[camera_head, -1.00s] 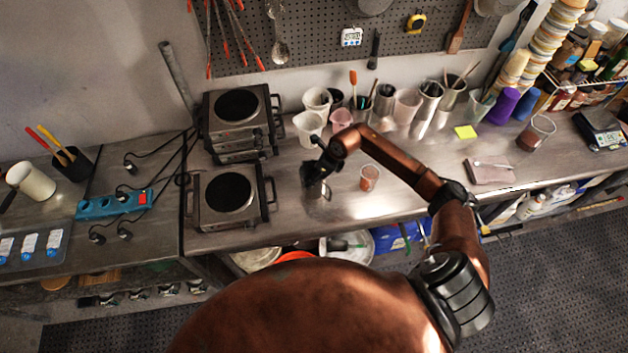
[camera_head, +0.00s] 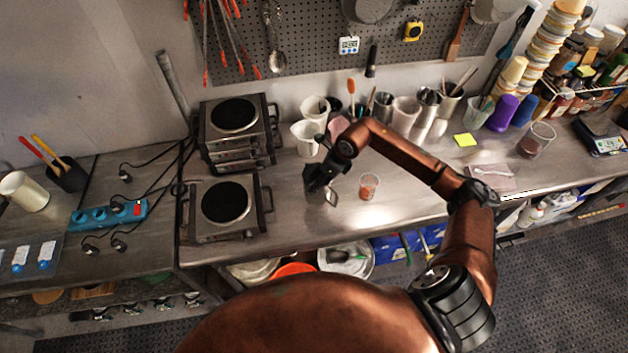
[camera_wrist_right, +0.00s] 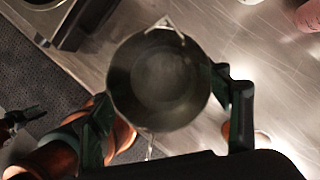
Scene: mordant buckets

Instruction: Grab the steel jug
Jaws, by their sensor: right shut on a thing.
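The steel jug (camera_wrist_right: 158,80) is seen from above in the right wrist view, round and empty-looking, with a pointed, wire-like part at its rim. My right gripper (camera_wrist_right: 168,115) has its dark fingers on either side of the jug and is shut on it. In the head view my right gripper (camera_head: 318,180) is over the front middle of the bench, and a shiny bit of the jug (camera_head: 331,196) shows beside it. I cannot tell whether the jug's base touches the bench. A dark shape at the wrist view's left edge may be my left gripper (camera_wrist_right: 18,119); its jaws are unclear.
A hot plate (camera_head: 226,204) stands left of the jug, with stacked hot plates (camera_head: 236,125) behind. A clear cup (camera_head: 369,186) with reddish contents stands close on the right. White beakers (camera_head: 305,138) and steel cups stand behind. The bench front right of the clear cup is bare.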

